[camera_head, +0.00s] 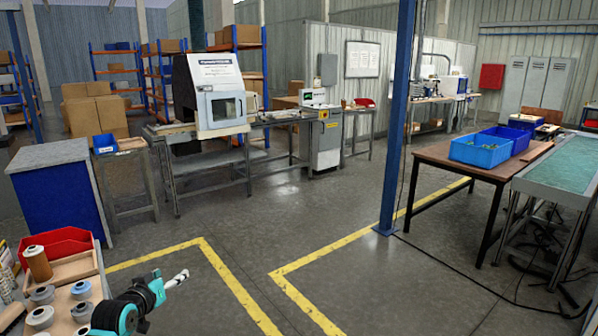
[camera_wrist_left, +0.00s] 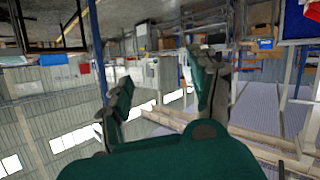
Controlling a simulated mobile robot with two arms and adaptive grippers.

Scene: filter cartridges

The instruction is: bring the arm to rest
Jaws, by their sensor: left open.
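My left gripper (camera_head: 170,282) is low at the left in the head view, to the right of the wooden tray with the cartridges, with its fingers toward the right. In the left wrist view its two dark green fingers (camera_wrist_left: 168,72) stand apart with nothing between them. A brown cartridge (camera_head: 37,262) stands upright at the lower left in the head view. My right gripper is not in view.
A red bin (camera_head: 62,243) sits behind the cartridges. Open grey floor (camera_head: 235,240) with yellow lines lies beyond my gripper. A blue post (camera_head: 396,130) stands right of centre. A brown table (camera_head: 440,155) with blue bins (camera_head: 482,150) is at the right. A blue-sided cabinet (camera_head: 62,205) stands left.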

